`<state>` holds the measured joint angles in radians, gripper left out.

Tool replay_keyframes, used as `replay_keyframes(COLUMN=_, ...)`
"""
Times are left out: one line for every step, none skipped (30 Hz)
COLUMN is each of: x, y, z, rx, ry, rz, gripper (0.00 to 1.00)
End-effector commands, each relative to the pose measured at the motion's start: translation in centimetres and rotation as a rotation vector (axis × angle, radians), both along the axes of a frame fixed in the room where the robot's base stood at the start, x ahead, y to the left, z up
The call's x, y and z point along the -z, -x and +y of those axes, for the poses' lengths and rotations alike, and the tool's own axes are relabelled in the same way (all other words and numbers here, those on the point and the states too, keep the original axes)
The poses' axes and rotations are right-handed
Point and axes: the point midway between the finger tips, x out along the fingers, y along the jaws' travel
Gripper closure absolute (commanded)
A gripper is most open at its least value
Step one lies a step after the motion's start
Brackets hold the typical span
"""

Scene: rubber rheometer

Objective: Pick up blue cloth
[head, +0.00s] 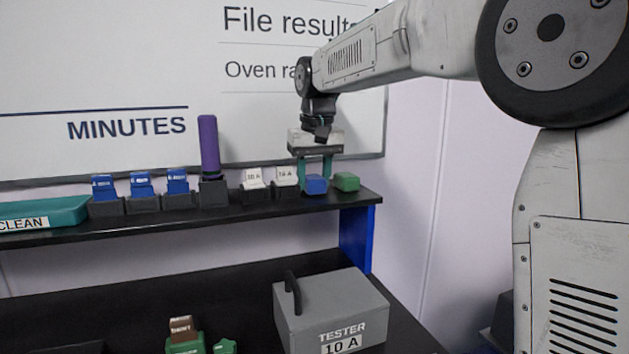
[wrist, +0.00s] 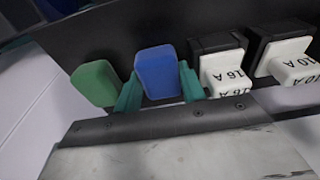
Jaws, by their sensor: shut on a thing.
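The blue cloth (head: 316,184) is a small folded block on the shelf, near its right end. In the wrist view the blue cloth (wrist: 157,72) sits between the two teal fingers of my gripper (wrist: 160,90). In the head view my gripper (head: 315,172) points down over the shelf, its fingers at the cloth's two sides. It is shut on the cloth. Whether the cloth still touches the shelf, I cannot tell.
A green cloth (head: 346,182) lies just right of the blue one. White 16 A (head: 286,176) and 10 A (head: 253,179) blocks stand in black holders close on the left. Farther left are a purple cylinder (head: 209,147) and blue blocks. A grey tester (head: 331,311) stands below.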

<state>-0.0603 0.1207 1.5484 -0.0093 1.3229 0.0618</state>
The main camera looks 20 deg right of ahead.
Motion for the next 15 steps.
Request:
replay_keyframes(x=-0.3, y=0.0, z=0.0, rx=0.000, ry=0.000, rz=-0.001, gripper=0.81)
replay_keyframes(x=-0.5, y=0.0, z=0.0, rx=0.000, ry=0.000, rz=-0.001, gripper=0.81)
replay_keyframes(x=-0.8, y=0.0, z=0.0, rx=0.000, ry=0.000, rz=-0.001, gripper=0.81)
replay_keyframes(x=-1.0, y=0.0, z=0.0, rx=0.000, ry=0.000, rz=-0.002, gripper=0.81)
replay_keyframes(x=-1.3, y=0.0, z=0.0, rx=0.000, ry=0.000, rz=-0.002, gripper=0.81)
replay_keyframes(x=-1.8, y=0.0, z=0.0, rx=0.000, ry=0.000, rz=-0.002, gripper=0.81)
replay_keyframes(x=-2.2, y=0.0, z=0.0, rx=0.000, ry=0.000, rz=-0.002, gripper=0.81)
replay_keyframes(x=-2.6, y=-0.1, z=0.0, rx=0.000, ry=0.000, rz=-0.003, gripper=0.81)
replay_keyframes(x=-3.2, y=-0.1, z=0.0, rx=0.000, ry=0.000, rz=-0.003, gripper=0.81)
replay_keyframes(x=-3.6, y=0.0, z=0.0, rx=0.000, ry=0.000, rz=-0.002, gripper=0.81)
replay_keyframes(x=-3.6, y=0.7, z=0.1, rx=-0.001, ry=0.000, rz=-0.002, gripper=0.81)
replay_keyframes(x=-3.6, y=1.4, z=0.3, rx=-0.001, ry=0.000, rz=-0.002, gripper=0.81)
replay_keyframes(x=-3.6, y=2.0, z=0.4, rx=-0.001, ry=0.000, rz=-0.001, gripper=0.81)
replay_keyframes(x=-3.7, y=2.5, z=0.5, rx=-0.002, ry=0.000, rz=-0.002, gripper=0.81)
replay_keyframes(x=-3.8, y=3.3, z=0.7, rx=-0.002, ry=0.000, rz=-0.002, gripper=0.81)
